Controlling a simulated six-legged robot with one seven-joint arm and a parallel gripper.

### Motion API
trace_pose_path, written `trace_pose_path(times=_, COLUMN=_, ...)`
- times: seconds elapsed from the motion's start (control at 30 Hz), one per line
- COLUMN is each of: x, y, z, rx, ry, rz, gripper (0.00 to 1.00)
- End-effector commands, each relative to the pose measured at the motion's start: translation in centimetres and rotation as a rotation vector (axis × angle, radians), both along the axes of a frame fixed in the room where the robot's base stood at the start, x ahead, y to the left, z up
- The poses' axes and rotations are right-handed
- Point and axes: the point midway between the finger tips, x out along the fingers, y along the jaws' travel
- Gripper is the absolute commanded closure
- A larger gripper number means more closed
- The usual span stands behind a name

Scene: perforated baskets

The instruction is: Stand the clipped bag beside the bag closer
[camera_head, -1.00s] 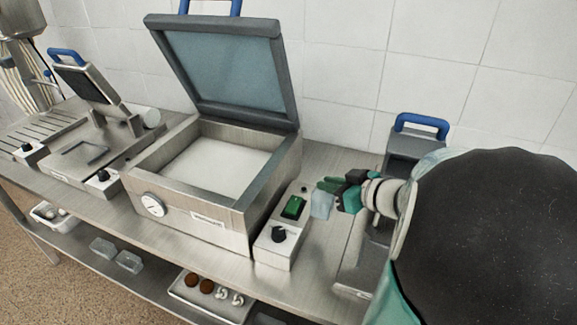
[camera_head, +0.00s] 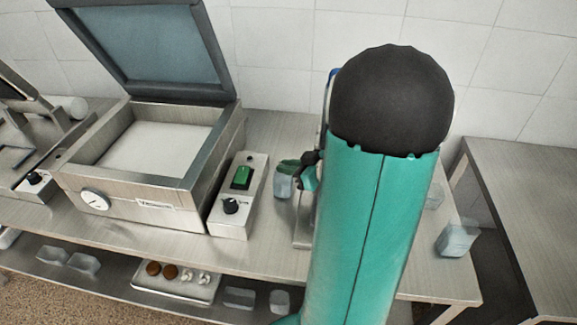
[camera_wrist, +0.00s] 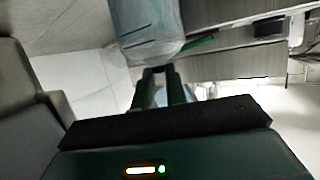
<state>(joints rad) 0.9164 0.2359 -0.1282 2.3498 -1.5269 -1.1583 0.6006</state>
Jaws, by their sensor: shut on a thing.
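A clear, pale bag (camera_head: 283,187) hangs at the end of my gripper (camera_head: 300,172), just right of the green-switch control box. A dark green strip (camera_head: 288,166), apparently its clip, lies along its top. My gripper is shut on the clipped bag; the exact contact is hard to see. The bag closer is mostly hidden behind my teal arm; a bit of blue handle (camera_head: 333,75) shows.
A chamber machine (camera_head: 150,150) with its lid raised stands at left. Its control box (camera_head: 238,195) has a green switch. Clear bags (camera_head: 457,240) sit near the bench's right end. A lower shelf holds a tray (camera_head: 175,288). A second table (camera_head: 525,180) stands at right.

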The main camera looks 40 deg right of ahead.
Motion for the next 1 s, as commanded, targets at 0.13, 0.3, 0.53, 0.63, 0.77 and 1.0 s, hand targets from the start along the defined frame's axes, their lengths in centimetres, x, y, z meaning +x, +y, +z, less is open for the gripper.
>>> trace_pose_path(times=0.13, x=0.0, y=0.0, z=-0.4, rx=0.000, ry=0.000, rz=0.001, gripper=0.84)
trace_pose_path(times=0.3, x=0.0, y=0.0, z=-0.3, rx=0.000, ry=0.000, rz=0.000, gripper=0.65)
trace_pose_path(times=0.53, x=0.0, y=0.0, z=-0.2, rx=0.000, ry=0.000, rz=0.000, gripper=0.65)
trace_pose_path(times=0.63, x=-0.2, y=-0.1, z=0.2, rx=0.000, ry=0.000, rz=-0.001, gripper=0.65)
trace_pose_path(times=0.77, x=-1.9, y=-0.6, z=0.8, rx=-0.003, ry=0.000, rz=-0.002, gripper=0.65)
trace_pose_path(times=1.0, x=-6.7, y=-1.9, z=2.6, rx=-0.002, ry=0.000, rz=-0.005, gripper=0.65)
